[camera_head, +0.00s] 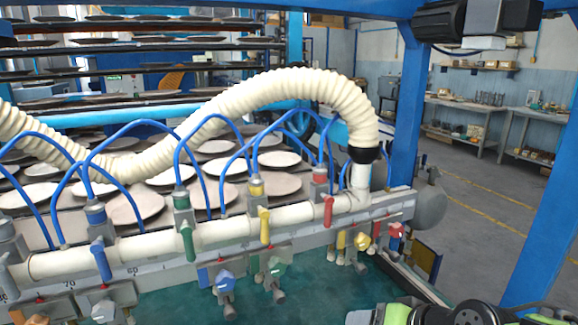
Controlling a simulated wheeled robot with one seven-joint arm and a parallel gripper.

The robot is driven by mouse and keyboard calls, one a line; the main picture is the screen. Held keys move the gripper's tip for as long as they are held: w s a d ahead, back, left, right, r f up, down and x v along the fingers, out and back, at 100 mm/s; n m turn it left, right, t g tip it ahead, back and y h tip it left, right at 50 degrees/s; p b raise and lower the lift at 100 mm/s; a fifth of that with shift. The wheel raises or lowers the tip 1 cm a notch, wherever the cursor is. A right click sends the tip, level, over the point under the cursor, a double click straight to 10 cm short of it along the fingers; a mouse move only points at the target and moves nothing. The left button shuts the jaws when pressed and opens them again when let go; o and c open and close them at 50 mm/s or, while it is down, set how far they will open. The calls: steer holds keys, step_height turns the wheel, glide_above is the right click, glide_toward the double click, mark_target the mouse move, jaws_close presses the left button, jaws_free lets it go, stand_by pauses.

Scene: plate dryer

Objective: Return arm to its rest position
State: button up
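Part of my arm (450,314), in grey, black and light green, shows at the bottom right edge. Only the tops of its links are in the picture. My gripper is not in view, so I cannot see whether it is open or holds anything. The visible part of the arm lies low, to the right of the green surface (330,295) and apart from the valve row above it.
A white pipe (290,216) with coloured valves and blue hoses crosses the middle. A thick cream corrugated hose (260,95) arches above it. Plates lie on racks behind. Blue posts (408,110) stand at right. Open floor (480,215) lies beyond them, before shelves.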

steer(key=s+n+g+h, duration=0.25)
steer(key=s+h, duration=0.25)
steer(key=s, duration=1.3)
step_height(320, 180, up, 13)
steer(key=p, duration=1.2)
steer(key=shift+w, duration=0.15)
steer(key=shift+a, duration=0.1)
